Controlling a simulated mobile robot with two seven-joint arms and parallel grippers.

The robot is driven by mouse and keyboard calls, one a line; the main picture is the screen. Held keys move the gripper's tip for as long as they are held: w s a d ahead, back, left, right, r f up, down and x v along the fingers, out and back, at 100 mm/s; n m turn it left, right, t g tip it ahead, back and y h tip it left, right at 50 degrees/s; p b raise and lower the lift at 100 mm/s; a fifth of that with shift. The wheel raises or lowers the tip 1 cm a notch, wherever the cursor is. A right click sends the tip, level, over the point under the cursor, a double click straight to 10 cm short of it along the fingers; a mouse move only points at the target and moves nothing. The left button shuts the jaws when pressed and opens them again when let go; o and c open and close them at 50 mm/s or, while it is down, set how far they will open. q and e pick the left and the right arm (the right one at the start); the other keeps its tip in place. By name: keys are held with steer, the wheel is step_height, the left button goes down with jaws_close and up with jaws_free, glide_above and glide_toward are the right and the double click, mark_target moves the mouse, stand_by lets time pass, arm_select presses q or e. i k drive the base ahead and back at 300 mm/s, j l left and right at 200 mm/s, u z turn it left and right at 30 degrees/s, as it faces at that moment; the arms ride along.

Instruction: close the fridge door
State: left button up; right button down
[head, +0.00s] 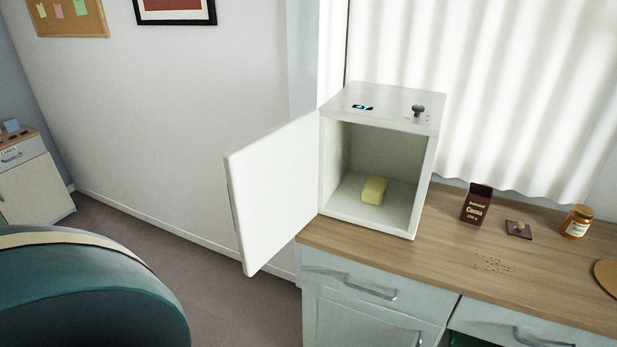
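A small white fridge (428,165) stands on the left end of the wooden counter in the head view. Its door (277,190) is hinged on the left side and stands wide open, swung out to the left past the counter's end. A yellow block (374,190) lies on the floor of the fridge. The fridge top carries a small blue display and a dark knob (418,110). Neither of my grippers shows in the head view.
The counter (440,250) holds a brown cocoa box (477,204), a small dark square item (518,230), a jar (577,222) and scattered dark crumbs. A teal rounded chair (85,295) is at the lower left. Floor shows between chair and counter.

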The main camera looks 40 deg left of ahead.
mark_target(272, 177)
steer(key=j+z, duration=0.15)
steer(key=j, duration=0.8)
steer(key=k+j+z, duration=0.15)
steer(key=j, duration=0.75)
steer(key=i+j+z, duration=0.1)
steer(key=j, duration=0.35)
steer(key=i+j+z, duration=0.1)
steer(key=j, duration=0.35)
steer(key=i+j+z, duration=0.1)
steer(key=j, duration=0.4)
steer(key=k+j, duration=0.1)
steer(key=j, duration=0.2)
steer(key=k+j+z, duration=0.1)
steer(key=j, duration=0.25)
steer(key=k+j, duration=0.1)
steer(key=j, duration=0.2)
steer(key=z, duration=0.05)
